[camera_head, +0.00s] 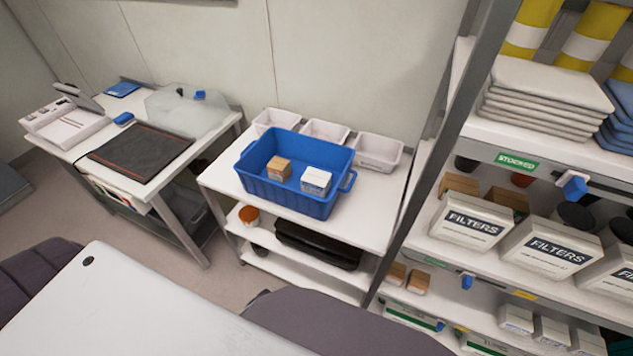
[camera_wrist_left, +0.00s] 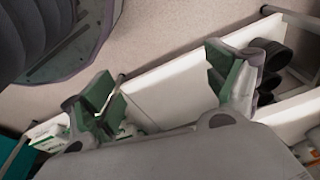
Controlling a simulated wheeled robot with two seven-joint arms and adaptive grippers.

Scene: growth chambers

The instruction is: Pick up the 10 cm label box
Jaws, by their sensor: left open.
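A blue crate (camera_head: 278,196) stands on the top of a white shelf cart. Inside it are a small brown cardboard box (camera_head: 278,168) on the left and a small white box with printing (camera_head: 316,181) on the right. The print is too small to read, so I cannot tell which is the 10 cm label box. My left gripper (camera_wrist_left: 166,86) shows in the left wrist view with its fingers wide apart and nothing between them. White shelf boards and the floor lie behind it. Neither gripper shows in the head view.
Several white bins (camera_head: 378,152) stand behind the crate on the cart (camera_head: 225,178). A shelf rack with filter boxes (camera_head: 468,222) and a grey upright post is on the right. A table (camera_head: 165,207) with a dark mat (camera_head: 140,152) is on the left.

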